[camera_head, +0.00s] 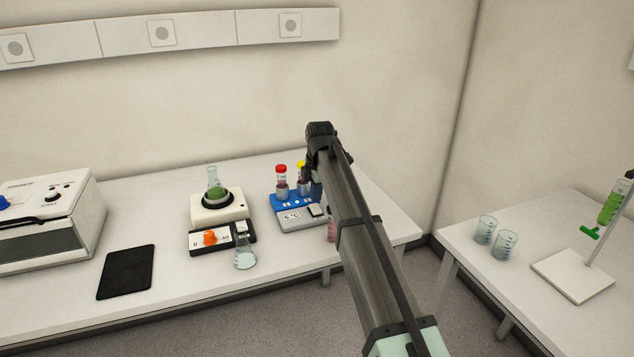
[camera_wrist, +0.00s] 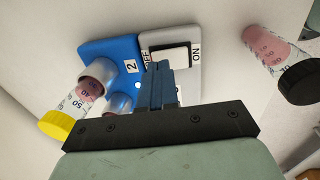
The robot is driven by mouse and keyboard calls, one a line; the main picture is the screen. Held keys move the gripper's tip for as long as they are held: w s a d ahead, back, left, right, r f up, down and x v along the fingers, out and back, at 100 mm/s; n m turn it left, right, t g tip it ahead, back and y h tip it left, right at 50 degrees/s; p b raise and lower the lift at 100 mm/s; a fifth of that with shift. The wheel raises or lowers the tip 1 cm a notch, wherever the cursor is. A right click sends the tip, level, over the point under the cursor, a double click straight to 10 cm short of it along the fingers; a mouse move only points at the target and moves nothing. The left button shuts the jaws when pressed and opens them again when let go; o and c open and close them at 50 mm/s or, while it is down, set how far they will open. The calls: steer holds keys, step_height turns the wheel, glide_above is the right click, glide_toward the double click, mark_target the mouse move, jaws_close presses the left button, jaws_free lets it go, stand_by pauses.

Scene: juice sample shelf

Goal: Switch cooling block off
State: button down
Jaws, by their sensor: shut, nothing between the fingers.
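The cooling block (camera_head: 297,216) stands on the white bench, blue at the back with a grey front that carries a display reading about 6 °C. Its white rocker switch (camera_wrist: 168,54) shows in the wrist view, with ON at its right end and a partly hidden OFF at its left. My gripper (camera_wrist: 159,66) is shut and empty, its blue fingertips over the block close to the switch's lower edge. I cannot tell whether they touch it. In the head view my arm partly hides the block's right side.
A red-capped tube (camera_head: 281,180) and a yellow-capped tube (camera_wrist: 65,112) stand in the block. A pink black-capped vial (camera_wrist: 270,50) is beside it. A stirrer (camera_head: 219,212) with flasks is to the left, then a black pad (camera_head: 126,272). Beakers (camera_head: 486,229) stand on the right table.

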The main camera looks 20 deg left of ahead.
steer(key=shift+w+a+f, duration=0.1)
steer(key=shift+f, duration=0.85)
steer(key=shift+a+f, duration=0.1)
steer(key=shift+f, duration=0.15)
steer(key=shift+s+d, duration=0.55)
steer(key=shift+d, duration=0.05)
steer(key=shift+r, duration=0.1)
step_height(320, 180, up, 14)
steer(key=s+d, duration=0.1)
steer(key=shift+s+d, duration=0.15)
steer(key=shift+d, duration=0.05)
